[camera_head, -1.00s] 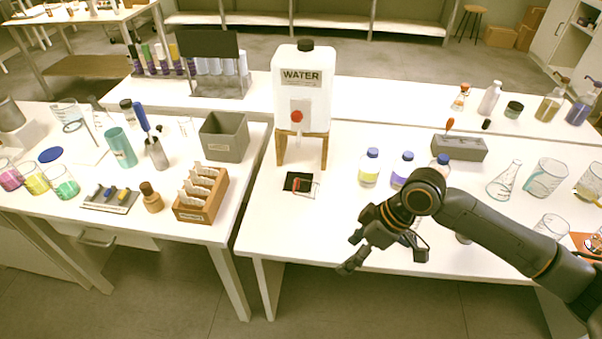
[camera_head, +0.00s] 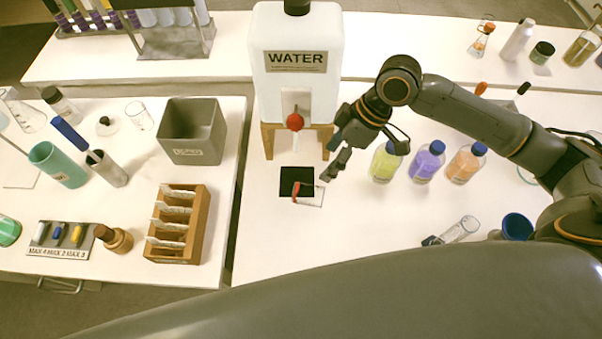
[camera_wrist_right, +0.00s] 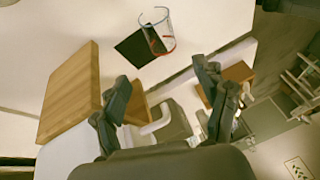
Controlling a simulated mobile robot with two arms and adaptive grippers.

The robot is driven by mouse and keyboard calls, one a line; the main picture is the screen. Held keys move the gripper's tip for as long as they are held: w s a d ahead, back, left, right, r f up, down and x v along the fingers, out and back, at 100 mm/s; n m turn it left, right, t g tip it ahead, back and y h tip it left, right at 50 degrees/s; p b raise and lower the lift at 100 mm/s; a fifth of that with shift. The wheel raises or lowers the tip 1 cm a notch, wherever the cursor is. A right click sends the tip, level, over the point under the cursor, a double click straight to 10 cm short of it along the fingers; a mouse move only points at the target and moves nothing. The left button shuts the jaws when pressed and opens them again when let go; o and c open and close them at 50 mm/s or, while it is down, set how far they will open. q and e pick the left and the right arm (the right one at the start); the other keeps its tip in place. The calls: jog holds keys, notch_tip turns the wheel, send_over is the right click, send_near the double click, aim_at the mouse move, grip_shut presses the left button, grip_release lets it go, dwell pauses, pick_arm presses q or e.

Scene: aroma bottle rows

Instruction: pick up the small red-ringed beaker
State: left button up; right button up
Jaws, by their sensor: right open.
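The small red-ringed beaker (camera_head: 310,200) is clear glass. It is at the edge of a black square pad (camera_head: 287,178) on the white table, in front of the water tank's tap. It also shows in the right wrist view (camera_wrist_right: 158,38), with a red ring and a bluish rim, partly over the black pad (camera_wrist_right: 137,50). My right gripper (camera_head: 333,160) is open and empty, above and to the right of the beaker in the head view. In the wrist view its fingers (camera_wrist_right: 161,78) are apart, with the beaker beyond them. My left gripper is out of view.
The water tank (camera_head: 297,100) on its wooden stand (camera_head: 268,138) is close to my right gripper. Several blue-capped bottles, including a yellow one (camera_head: 384,165), stand to the right. A wooden rack (camera_head: 196,235) is across the gap on the left table. The table in front of the beaker is clear.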

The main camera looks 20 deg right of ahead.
aim_at(307, 188)
jog(key=x, duration=0.3)
jog(key=shift+s, duration=0.25)
jog(key=x, duration=0.4)
jog(key=shift+a+f, duration=0.1)
jog(key=shift+w+a+f, duration=0.1)
jog(key=shift+f, duration=0.25)
jog(key=shift+a+f, duration=0.1)
jog(key=shift+f, duration=0.1)
jog(key=shift+a+f+p, duration=0.15)
jog(key=shift+f+p, duration=0.2)
jog(key=x, duration=0.3)
jog(key=shift+a+f+p, duration=0.1)
jog(key=shift+f+p, duration=0.15)
jog(key=shift+p, duration=0.05)
jog(key=shift+a+f, duration=0.15)
jog(key=shift+f, duration=0.15)
jog(key=shift+c, duration=0.6)
jog(key=c, duration=1.2)
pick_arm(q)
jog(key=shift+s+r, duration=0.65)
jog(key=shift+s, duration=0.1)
pick_arm(e)
jog(key=shift+r, duration=0.15)
